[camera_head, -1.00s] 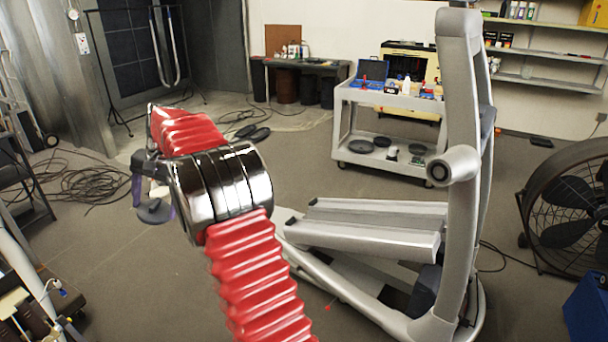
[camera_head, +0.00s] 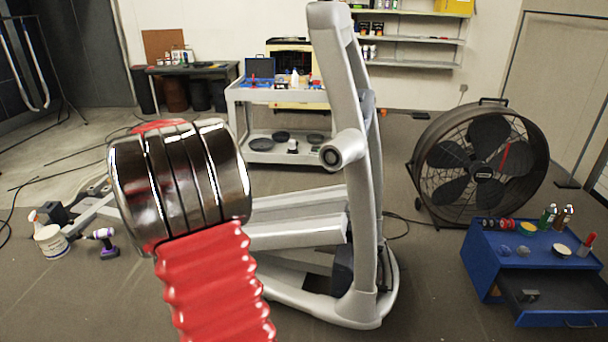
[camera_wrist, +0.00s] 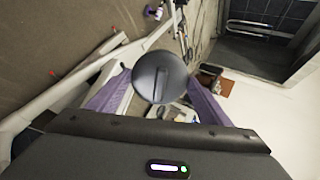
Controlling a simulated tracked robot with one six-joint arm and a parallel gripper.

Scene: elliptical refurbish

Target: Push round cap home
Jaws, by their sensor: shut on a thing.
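In the wrist view my gripper (camera_wrist: 158,92) has its two purple fingers on either side of a dark grey round cap (camera_wrist: 160,72). It is shut on the cap, whose round face shows a raised bar across it. In the head view my red and chrome arm hides the gripper and the cap. The grey elliptical machine (camera_head: 362,220) stands just right of my arm. A round hub (camera_head: 343,151) with a dark centre sticks out from its upright. The cap is apart from the hub.
A large black fan (camera_head: 480,165) and a blue tool cart (camera_head: 535,297) with an open drawer stand on the right. A grey trolley (camera_head: 240,95) is behind the machine.

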